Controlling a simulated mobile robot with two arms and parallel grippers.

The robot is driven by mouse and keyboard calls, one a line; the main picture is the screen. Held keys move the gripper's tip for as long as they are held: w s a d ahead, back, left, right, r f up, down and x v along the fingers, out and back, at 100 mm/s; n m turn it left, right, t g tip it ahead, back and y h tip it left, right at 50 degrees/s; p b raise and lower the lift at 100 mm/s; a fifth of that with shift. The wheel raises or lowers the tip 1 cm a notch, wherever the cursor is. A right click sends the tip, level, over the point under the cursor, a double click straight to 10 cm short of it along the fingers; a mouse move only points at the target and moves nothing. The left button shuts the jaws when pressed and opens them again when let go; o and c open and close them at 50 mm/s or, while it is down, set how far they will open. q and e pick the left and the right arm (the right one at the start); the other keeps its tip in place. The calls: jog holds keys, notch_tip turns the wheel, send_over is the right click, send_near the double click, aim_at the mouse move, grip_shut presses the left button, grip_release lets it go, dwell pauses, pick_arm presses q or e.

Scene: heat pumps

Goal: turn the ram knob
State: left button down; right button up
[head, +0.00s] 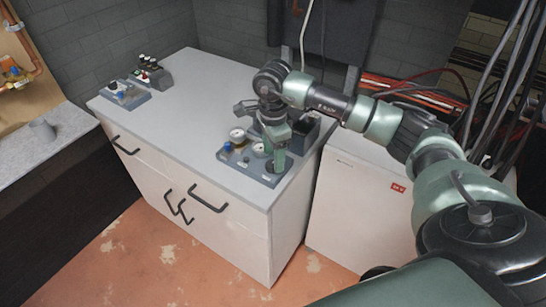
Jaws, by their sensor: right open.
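A small grey panel (236,163) lies on the right front part of the white cabinet's top. It carries a blue knob (228,147) and round white-faced gauges (237,134). My right gripper (276,160) points down over the panel's right end, with its fingers close to the panel surface. It is open. The gripper hides what lies under it, so I cannot tell whether it touches a knob. I cannot make out which part is the ram knob. My left gripper is not in view.
The white cabinet (165,120) has black handles on its front. A white box (355,200) stands right of the cabinet; cables hang behind my right arm.

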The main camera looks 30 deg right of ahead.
jog(key=shift+a+f, duration=0.1)
jog(key=shift+f, duration=1)
grip_shut()
